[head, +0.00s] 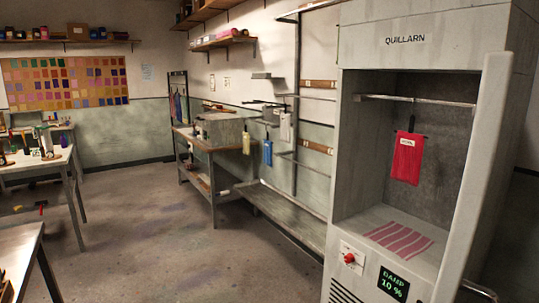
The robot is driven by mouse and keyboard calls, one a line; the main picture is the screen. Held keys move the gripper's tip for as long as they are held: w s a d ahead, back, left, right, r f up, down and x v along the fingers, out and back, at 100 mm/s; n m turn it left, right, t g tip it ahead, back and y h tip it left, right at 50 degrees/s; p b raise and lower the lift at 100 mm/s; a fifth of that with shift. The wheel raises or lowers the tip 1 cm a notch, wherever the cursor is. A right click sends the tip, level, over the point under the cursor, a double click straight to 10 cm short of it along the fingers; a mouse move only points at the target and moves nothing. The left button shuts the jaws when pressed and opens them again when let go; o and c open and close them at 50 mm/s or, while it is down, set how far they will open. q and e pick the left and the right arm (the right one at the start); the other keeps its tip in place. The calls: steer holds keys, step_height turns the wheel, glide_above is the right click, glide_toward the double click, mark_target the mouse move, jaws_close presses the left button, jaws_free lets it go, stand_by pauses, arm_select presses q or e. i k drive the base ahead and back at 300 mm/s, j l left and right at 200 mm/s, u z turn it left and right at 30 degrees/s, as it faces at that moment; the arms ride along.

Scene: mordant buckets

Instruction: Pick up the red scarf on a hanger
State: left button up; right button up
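A red scarf (407,158) with a small white label hangs on a dark hanger (411,122) from the metal rail (415,99) inside a grey cabinet (349,150) marked QUILLARN. The cabinet front is open, so the scarf is in plain view. It hangs above the cabinet floor and apart from the side walls. Neither of my grippers is in the head view.
A striped pink cloth (399,238) lies on the cabinet floor. Below are a red knob (349,258) and a display (393,284) reading DAMP 10 %. Tables stand at left, a workbench (205,142) at the back. The middle floor (170,255) is clear.

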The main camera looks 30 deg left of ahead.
mark_target(409, 147)
steer(key=i+j, duration=0.3)
steer(key=j, duration=0.15)
steer(key=i+j, duration=0.3)
steer(key=j, duration=0.15)
steer(key=i+j, duration=0.25)
steer(key=j, duration=0.2)
steer(key=i+j, duration=0.3)
steer(key=j, duration=0.15)
